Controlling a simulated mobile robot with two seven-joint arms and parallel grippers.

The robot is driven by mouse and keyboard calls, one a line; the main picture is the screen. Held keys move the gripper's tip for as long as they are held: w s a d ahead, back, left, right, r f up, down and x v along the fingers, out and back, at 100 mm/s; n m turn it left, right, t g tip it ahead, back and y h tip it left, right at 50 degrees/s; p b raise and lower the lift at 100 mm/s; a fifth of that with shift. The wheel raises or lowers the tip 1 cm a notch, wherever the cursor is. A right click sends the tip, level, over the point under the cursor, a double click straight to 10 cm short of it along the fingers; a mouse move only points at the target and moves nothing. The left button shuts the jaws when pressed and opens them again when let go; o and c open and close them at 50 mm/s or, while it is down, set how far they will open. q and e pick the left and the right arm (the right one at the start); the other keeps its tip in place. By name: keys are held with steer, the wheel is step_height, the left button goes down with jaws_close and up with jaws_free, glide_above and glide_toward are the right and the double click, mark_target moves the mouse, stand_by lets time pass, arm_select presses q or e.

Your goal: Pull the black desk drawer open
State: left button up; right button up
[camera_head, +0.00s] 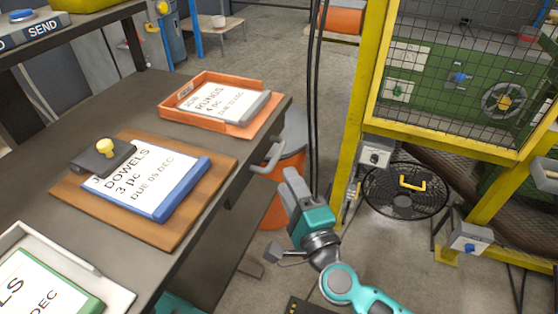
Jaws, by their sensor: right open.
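The black desk drawer (238,190) is set in the desk's right side, under the top. Its front is seen at a steep angle and looks flush with the desk, so it appears shut. A pale grey bar handle (270,156) sticks out from it to the right. My right gripper (289,183) is open, just below and to the right of the handle in the picture. It looks apart from the handle, with nothing seen between its fingers. My left gripper is not in view.
The dark desk top (75,120) bears an orange tray (170,108), a wooden board (160,232) with a blue-edged sign, and a white tray (110,285). An orange bin (288,165) stands behind the handle. A yellow-framed mesh guard (352,110) stands at right.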

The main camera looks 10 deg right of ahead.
steer(key=f+x, duration=0.1)
steer(key=x, duration=0.5)
steer(key=shift+w+r, duration=0.2)
steer(key=shift+r, duration=0.3)
steer(key=shift+a, duration=0.1)
jaws_close()
